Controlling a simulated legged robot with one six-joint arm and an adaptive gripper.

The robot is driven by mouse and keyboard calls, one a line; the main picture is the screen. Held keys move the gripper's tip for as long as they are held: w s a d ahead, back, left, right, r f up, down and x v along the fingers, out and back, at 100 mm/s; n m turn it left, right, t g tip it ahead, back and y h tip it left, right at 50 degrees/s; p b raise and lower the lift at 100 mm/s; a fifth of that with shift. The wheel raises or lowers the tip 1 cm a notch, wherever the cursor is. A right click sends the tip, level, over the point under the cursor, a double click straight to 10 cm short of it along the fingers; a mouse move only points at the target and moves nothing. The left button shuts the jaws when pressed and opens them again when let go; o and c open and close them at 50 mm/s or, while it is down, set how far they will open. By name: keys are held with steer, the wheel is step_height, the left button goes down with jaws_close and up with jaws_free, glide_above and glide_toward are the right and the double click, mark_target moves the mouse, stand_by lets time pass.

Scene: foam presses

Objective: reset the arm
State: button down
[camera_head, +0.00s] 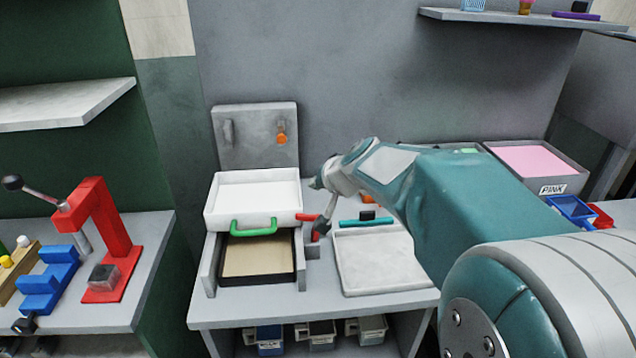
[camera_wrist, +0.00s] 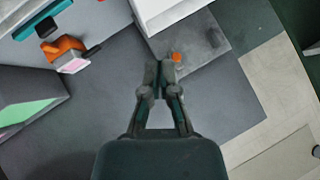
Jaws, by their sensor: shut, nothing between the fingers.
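My arm (camera_head: 450,190) reaches from the lower right over the middle of the bench. My gripper (camera_head: 316,183) is beside the right edge of the white press box, and its fingers are small and partly hidden in the head view. In the wrist view my gripper (camera_wrist: 160,68) points up the picture, its fingertips together with nothing between them. Behind them is a grey panel (camera_wrist: 205,50) with an orange knob (camera_wrist: 177,57). The white press box (camera_head: 255,193) has a green handle (camera_head: 254,228) and stands above a tan bed (camera_head: 256,256) in a dark frame.
A lever with red parts (camera_head: 325,225) stands close below my gripper. A pale tray (camera_head: 378,262) lies to the right. A bin with a pink lid (camera_head: 536,160) is at the back right. A red press (camera_head: 103,230) stands on the left bench.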

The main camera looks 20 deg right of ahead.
steer(key=shift+s+r, duration=0.3)
steer(key=shift+s, duration=0.1)
